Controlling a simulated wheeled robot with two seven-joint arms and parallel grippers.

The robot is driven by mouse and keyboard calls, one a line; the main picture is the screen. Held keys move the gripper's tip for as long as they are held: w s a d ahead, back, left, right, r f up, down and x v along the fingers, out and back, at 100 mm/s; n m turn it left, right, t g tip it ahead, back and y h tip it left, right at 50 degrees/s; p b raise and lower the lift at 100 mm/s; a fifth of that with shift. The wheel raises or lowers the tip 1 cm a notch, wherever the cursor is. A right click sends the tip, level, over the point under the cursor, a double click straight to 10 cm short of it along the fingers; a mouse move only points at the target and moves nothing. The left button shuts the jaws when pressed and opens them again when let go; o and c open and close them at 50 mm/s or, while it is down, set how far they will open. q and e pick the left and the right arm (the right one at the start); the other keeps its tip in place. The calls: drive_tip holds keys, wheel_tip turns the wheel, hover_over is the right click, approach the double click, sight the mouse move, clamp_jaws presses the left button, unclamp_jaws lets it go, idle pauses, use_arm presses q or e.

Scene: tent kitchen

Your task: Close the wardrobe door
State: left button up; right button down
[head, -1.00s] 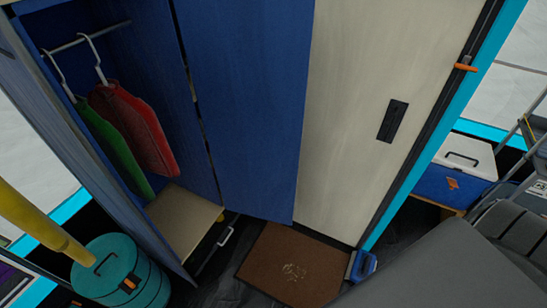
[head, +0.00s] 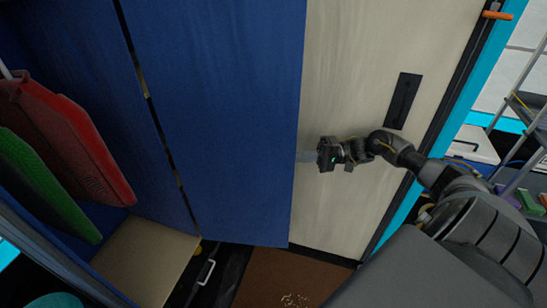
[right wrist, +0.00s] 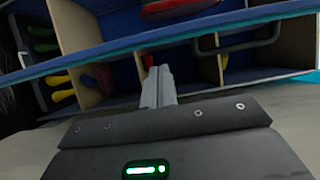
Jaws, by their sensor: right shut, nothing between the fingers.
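The wardrobe's blue door (head: 222,110) stands open in the head view, swung out to the right of the open interior. In the right wrist view its blue edge (right wrist: 110,60) crosses the upper picture, with shelves beyond it. My right gripper (head: 306,156) is shut and empty, its fingertips at the door's free right edge. In the right wrist view the closed fingers (right wrist: 158,86) point at that edge; I cannot tell whether they touch it. A grey handle (right wrist: 238,43) shows beyond the edge. My left gripper is not in view.
Red (head: 65,135) and green (head: 45,185) garments hang inside the wardrobe above a beige shelf board (head: 145,262). A cream panel (head: 345,70) with a black recessed plate stands behind my right arm. A brown mat (head: 275,280) lies on the floor below.

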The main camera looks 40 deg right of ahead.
sight(269, 160)
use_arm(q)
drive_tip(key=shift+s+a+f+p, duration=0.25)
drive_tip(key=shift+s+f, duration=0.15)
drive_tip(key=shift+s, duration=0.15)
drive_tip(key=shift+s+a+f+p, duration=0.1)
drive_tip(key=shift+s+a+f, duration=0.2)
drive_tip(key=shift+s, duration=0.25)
use_arm(e)
drive_tip(key=x, duration=1)
drive_tip(key=shift+f, duration=0.1)
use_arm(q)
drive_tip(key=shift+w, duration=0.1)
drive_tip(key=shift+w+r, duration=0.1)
